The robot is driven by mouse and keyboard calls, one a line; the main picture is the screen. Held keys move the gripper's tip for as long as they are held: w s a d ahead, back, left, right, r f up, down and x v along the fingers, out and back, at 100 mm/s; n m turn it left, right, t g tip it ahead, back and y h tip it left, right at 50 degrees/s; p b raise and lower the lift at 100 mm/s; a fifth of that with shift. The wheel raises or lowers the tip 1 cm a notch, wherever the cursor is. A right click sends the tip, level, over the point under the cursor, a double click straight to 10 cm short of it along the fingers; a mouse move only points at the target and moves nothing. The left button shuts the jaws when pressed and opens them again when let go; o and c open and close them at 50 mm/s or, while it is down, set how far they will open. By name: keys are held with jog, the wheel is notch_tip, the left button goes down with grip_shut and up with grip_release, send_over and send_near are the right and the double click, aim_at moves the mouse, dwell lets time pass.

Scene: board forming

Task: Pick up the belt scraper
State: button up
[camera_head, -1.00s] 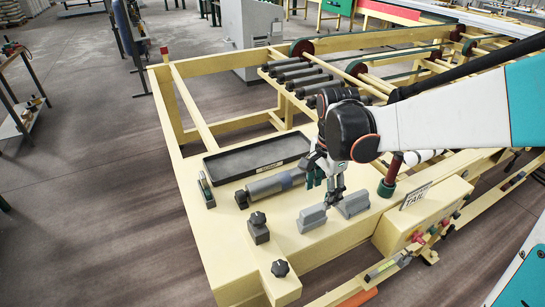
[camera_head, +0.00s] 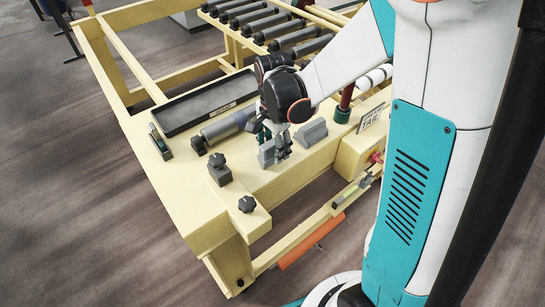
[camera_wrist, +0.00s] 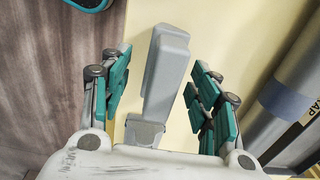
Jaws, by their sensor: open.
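A grey block with a raised, sloped-sided shape, which looks like the belt scraper (camera_head: 312,132), lies on the cream frame top. It also shows in the wrist view (camera_wrist: 166,70), between my fingers and running away from me. A smaller grey part shows at its near end, low in that view. My gripper (camera_head: 277,143) is open, pointing down over the grey shape. In the wrist view my gripper (camera_wrist: 160,100) has teal pads on both sides, with gaps to the grey. In the head view my fingers hide its middle, so I cannot tell if it is one piece.
A grey roller (camera_head: 223,127) lies left of my gripper, with a black tray (camera_head: 205,103) behind it. A small green-and-metal item (camera_head: 160,141) and dark knobs (camera_head: 219,167) sit further left. A red post with green collar (camera_head: 342,115) stands to the right.

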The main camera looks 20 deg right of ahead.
aim_at(273, 152)
notch_tip(273, 152, down, 3)
jog(key=shift+w+a+f+b, duration=0.1)
jog(key=shift+w+f+b, duration=0.1)
jog(key=shift+b, duration=0.2)
jog(key=c, duration=1.2)
jog(key=shift+r, duration=0.2)
notch_tip(273, 152, up, 20)
jog(key=p, duration=0.5)
jog(key=shift+f, duration=0.15)
jog(key=shift+o, duration=1.1)
jog(key=shift+f, duration=0.1)
jog(key=shift+c, duration=0.4)
